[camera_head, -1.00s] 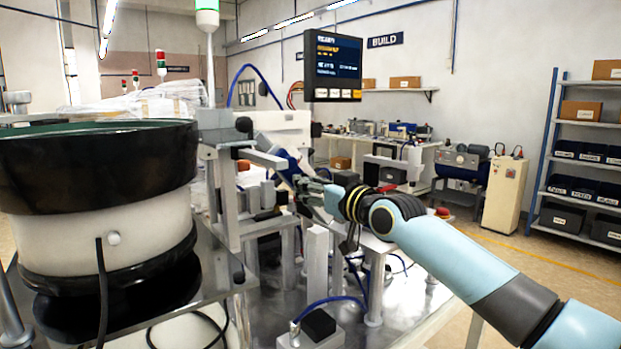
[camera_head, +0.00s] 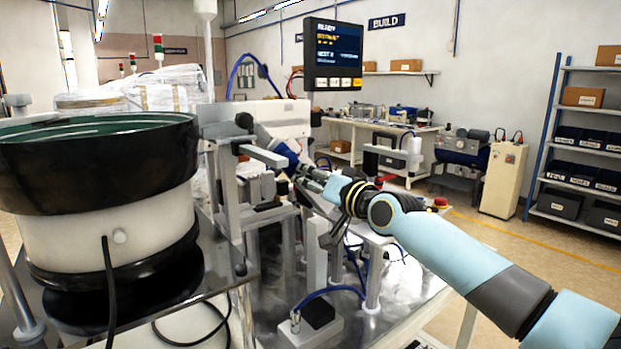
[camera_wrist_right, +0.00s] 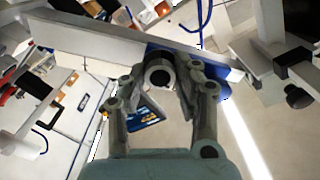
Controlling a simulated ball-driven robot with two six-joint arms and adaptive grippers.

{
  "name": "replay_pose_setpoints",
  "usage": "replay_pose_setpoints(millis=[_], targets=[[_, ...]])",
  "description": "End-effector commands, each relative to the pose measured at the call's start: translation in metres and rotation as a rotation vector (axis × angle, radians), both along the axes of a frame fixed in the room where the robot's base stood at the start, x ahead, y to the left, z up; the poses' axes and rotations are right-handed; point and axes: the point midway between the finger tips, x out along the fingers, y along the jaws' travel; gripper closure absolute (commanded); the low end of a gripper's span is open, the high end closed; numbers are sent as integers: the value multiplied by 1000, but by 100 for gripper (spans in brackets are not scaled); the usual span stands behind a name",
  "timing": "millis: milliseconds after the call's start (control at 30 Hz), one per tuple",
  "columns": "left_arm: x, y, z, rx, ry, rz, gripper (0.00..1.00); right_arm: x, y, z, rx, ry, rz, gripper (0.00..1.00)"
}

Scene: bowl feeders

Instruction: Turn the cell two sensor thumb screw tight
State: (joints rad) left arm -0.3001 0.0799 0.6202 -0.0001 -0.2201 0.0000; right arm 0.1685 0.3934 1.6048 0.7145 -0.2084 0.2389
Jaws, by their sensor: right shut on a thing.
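The sensor thumb screw shows in the right wrist view as a small dark round knob (camera_wrist_right: 158,75) between my fingertips, in front of a pale rail (camera_wrist_right: 110,42). My right gripper (camera_wrist_right: 158,82) is shut on it. In the head view my right gripper (camera_head: 300,176) reaches in from the right to the end of the slanted rail with a blue part (camera_head: 284,151). The screw itself is hidden there by the fingers. Whether it is seated or how far it is turned cannot be told. My left gripper is not in view.
A large black-rimmed bowl feeder (camera_head: 100,163) stands at the left. A display (camera_head: 333,56) hangs above the station. Another dark knob (camera_head: 244,121) sits on the fixture left of my gripper. Posts and a blue cable (camera_head: 330,291) stand below my forearm.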

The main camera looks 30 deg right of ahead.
Motion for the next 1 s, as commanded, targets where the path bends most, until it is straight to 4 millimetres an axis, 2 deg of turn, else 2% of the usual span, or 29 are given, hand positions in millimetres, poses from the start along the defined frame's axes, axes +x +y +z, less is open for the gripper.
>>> replay_pose_setpoints(millis=[367,400,567,867,1000], targets=[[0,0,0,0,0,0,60,0,0,0,4,0,0,100],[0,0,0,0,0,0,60,0,0,0,4,0,0,68],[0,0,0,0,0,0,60,0,0,0,4,0,0,47],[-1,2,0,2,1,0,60,-2,0,0,3,0,0,47],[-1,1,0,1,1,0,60,-16,-2,-1,-1,2,0,47]])
